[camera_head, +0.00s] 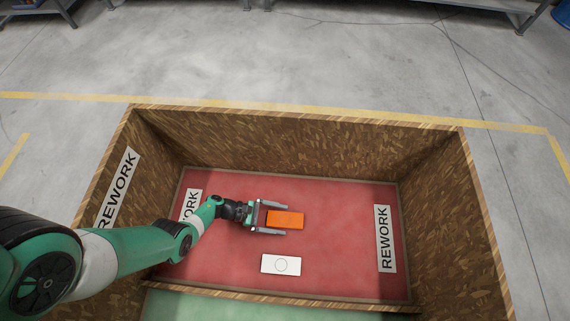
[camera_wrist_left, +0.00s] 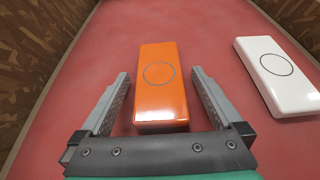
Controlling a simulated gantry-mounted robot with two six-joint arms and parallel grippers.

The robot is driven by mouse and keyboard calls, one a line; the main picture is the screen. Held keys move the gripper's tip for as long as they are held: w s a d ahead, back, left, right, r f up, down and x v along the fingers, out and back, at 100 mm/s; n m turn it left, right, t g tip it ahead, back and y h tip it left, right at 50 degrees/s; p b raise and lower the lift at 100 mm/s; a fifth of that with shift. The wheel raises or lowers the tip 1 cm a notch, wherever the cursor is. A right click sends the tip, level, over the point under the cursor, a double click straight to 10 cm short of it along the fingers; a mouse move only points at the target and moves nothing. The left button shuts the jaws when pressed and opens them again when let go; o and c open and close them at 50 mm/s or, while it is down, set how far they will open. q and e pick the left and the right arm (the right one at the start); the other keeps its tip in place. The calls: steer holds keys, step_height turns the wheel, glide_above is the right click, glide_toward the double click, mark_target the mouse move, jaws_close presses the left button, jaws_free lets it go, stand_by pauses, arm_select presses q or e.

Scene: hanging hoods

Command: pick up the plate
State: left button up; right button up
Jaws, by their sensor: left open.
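An orange rectangular plate (camera_head: 285,219) with a thin ring mark lies on the red floor of a wooden bin. It also shows in the left wrist view (camera_wrist_left: 160,82). A white plate (camera_head: 281,264) with the same ring mark lies apart from it, nearer the front; in the left wrist view it is at the right (camera_wrist_left: 277,76). My left gripper (camera_head: 283,219) is open, with one finger on each side of the orange plate. In the left wrist view small gaps show between the fingers and the plate. My right gripper is not in view.
The bin's tall chipboard wall (camera_head: 290,142) surrounds the red floor. A low wooden divider (camera_head: 280,296) separates it from a green section in front. A REWORK label (camera_head: 385,238) lies at the right of the red floor, which is otherwise largely clear.

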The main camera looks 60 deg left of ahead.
mark_target(279, 219)
arm_select(q)
steer(key=c, duration=1.5)
steer(key=shift+r, duration=0.1)
steer(key=shift+r+p, duration=0.55)
step_height(279, 219, up, 3)
steer(key=p, duration=0.2)
steer(key=shift+p, duration=0.3)
steer(key=s+d+r+p, duration=0.6)
steer(key=d, duration=0.1)
steer(key=s+d+r+p, duration=0.3)
steer(key=shift+d, duration=0.35)
